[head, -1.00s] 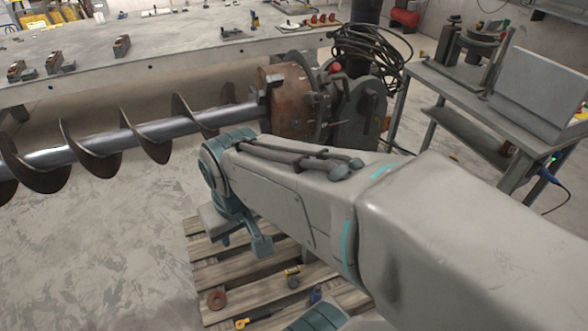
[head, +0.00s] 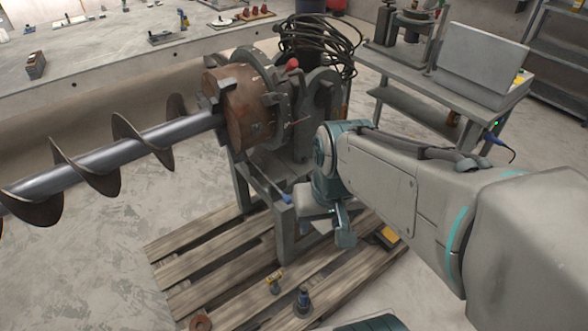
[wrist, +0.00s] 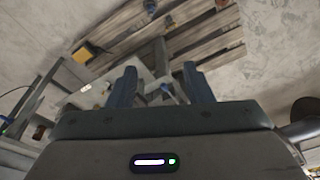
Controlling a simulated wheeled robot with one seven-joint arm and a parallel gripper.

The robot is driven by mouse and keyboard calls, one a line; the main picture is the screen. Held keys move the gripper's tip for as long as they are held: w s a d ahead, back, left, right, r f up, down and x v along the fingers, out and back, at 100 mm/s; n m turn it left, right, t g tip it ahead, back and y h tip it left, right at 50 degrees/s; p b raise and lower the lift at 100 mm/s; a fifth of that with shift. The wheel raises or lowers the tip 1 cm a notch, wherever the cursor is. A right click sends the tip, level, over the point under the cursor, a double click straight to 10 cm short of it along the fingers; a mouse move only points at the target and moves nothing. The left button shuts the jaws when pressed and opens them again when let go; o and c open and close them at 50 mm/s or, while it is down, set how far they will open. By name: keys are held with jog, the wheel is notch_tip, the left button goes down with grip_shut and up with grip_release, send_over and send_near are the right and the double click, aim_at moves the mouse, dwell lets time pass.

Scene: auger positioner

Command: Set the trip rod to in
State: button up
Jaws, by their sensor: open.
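The auger positioner (head: 300,115) stands on a wooden pallet, its rusty drum (head: 240,108) holding the end of a long auger (head: 130,160). A red knob (head: 292,64) shows on its top, and a small blue-tipped part (head: 287,198) on its lower frame. I cannot tell which part is the trip rod, nor its setting. My gripper (head: 345,232) is low, just right of the positioner's stand in the head view. In the wrist view my gripper (wrist: 161,86) has its two blue fingers apart, with nothing clearly between them; the stand's bars and pallet show beyond.
The pallet (head: 210,255) carries a dark blue bottle-like item (head: 303,302), a small yellow-brown item (head: 274,282) and a yellow box (head: 388,237). A workbench (head: 455,75) with a laptop-like panel stands back right. Open concrete floor lies left.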

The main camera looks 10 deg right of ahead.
jog(key=w+a+f+m+g+y+b, duration=0.25)
jog(key=a+f+m+y+b, duration=0.2)
jog(key=f+y, duration=0.35)
jog(key=w+a+f+m+g+y+b, duration=0.2)
jog(key=w+a+f+m+y+b, duration=0.3)
jog(key=f, duration=0.4)
jog(key=m+t+y+b, duration=0.2)
jog(key=m+t+b, duration=0.4)
jog(key=m+t, duration=1.2)
send_near(290, 203)
jog(key=s+a+r+n, duration=0.1)
jog(key=s+a+r, duration=0.4)
jog(key=s+a, duration=0.15)
jog(key=w+d+f+m+t+h+b, duration=0.1)
jog(key=w+d+f+m+t+h, duration=0.1)
jog(key=d+f+m+t+h, duration=0.35)
jog(key=shift+m+h, duration=0.6)
jog(key=shift+h, duration=0.35)
jog(key=x, duration=0.4)
jog(key=a+x, duration=0.1)
jog(key=x, duration=0.4)
jog(key=f+x, duration=0.1)
jog(key=x, duration=0.3)
jog(key=shift+w+a+r+b, duration=0.2)
jog(key=shift+w+a+b, duration=0.1)
